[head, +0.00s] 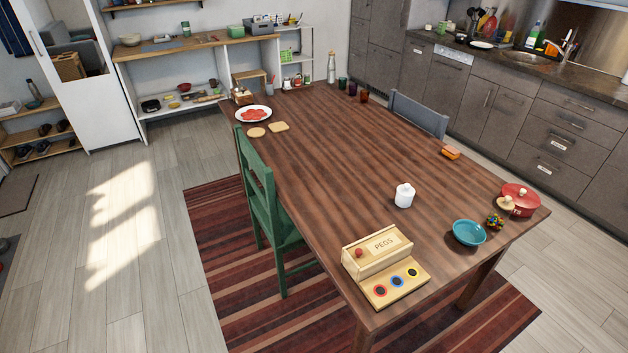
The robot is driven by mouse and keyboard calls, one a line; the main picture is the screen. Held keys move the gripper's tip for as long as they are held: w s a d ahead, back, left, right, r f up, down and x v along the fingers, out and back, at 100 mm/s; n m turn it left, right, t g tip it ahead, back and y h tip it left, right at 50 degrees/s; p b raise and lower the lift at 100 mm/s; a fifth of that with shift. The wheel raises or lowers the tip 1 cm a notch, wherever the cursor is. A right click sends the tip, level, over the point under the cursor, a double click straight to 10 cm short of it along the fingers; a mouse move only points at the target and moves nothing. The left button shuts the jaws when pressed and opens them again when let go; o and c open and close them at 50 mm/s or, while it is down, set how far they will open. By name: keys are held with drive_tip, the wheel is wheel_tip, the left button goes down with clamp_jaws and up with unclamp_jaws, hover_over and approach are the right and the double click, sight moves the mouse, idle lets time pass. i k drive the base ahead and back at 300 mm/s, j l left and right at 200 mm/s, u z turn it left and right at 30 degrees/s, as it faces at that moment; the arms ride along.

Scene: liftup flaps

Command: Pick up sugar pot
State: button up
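A small white lidded pot (404,195), which looks like the sugar pot, stands upright on the dark wooden table (340,165), right of the table's middle. The tabletop around it is clear. No gripper or arm shows in the head view, so its state cannot be seen.
A green chair (262,205) stands at the left edge, a grey chair (419,113) at the far side.

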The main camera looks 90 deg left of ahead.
sight(402, 201)
drive_tip(key=u, duration=2.4)
drive_tip(key=i+j, duration=0.15)
drive_tip(key=i, duration=0.3)
drive_tip(key=i+j+z, duration=0.15)
drive_tip(key=i, duration=0.3)
drive_tip(key=i+j, duration=0.15)
drive_tip(key=i, duration=0.3)
